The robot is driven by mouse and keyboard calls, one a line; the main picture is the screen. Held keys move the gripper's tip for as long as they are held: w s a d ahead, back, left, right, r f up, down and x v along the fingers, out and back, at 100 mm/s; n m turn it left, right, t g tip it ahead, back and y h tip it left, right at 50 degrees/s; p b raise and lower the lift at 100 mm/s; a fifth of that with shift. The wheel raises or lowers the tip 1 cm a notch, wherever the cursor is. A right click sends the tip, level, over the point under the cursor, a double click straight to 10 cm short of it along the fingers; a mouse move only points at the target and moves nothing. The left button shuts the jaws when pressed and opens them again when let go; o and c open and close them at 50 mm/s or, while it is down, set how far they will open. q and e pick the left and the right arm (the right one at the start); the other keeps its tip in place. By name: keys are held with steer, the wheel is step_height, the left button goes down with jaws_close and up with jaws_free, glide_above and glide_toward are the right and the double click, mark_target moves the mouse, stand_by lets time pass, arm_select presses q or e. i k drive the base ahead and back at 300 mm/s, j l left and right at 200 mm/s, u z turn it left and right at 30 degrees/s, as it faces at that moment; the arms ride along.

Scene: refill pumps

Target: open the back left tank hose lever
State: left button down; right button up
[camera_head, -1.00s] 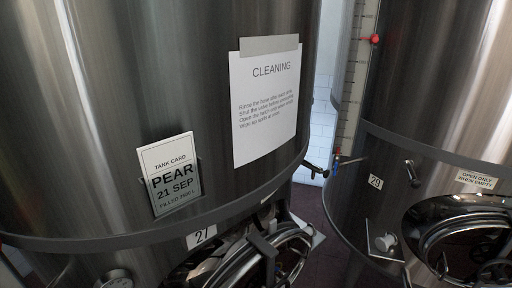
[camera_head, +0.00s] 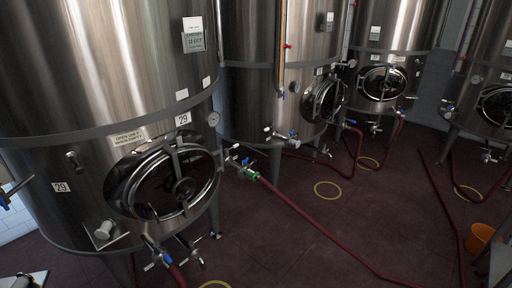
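Several steel tanks stand in view, and I cannot tell for certain which one is the back left tank. Lever positions are too small to read. Neither gripper is in view.
A long red hose (camera_head: 320,228) crosses the dark red floor from the green coupling. More hoses (camera_head: 440,200) lie at the right. Yellow rings (camera_head: 327,190) mark the floor. An orange bucket (camera_head: 480,238) stands at the lower right. The middle floor is otherwise open.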

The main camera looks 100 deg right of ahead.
mark_target(233, 147)
steer(key=z, duration=2.2)
